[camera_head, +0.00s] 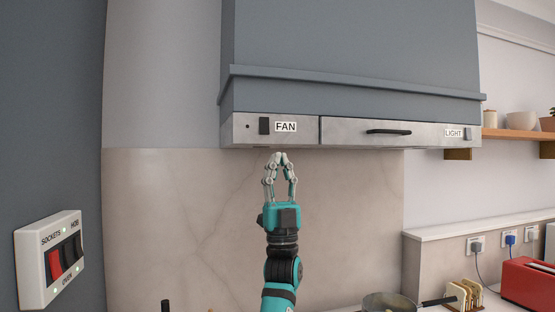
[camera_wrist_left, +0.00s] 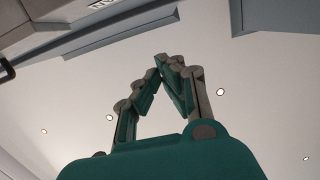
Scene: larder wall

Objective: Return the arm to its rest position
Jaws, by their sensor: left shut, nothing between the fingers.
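My left gripper (camera_head: 280,157) is shut and empty, with its fingertips together and pointing up. In the head view it stands upright in front of the marble splashback, with its tips just below the hood's FAN panel (camera_head: 285,127). I cannot tell whether the tips touch the hood. In the left wrist view the gripper (camera_wrist_left: 165,60) also shows with its tips meeting, against the ceiling. My left arm rises from the bottom middle of the head view. My right gripper is in neither view.
The grey hood (camera_head: 350,60) hangs above, with a handle (camera_head: 388,131) and a LIGHT switch (camera_head: 467,133). A socket panel (camera_head: 48,260) is on the left wall. A pan (camera_head: 388,302), a toast rack (camera_head: 466,294) and a red toaster (camera_head: 529,282) stand at lower right.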

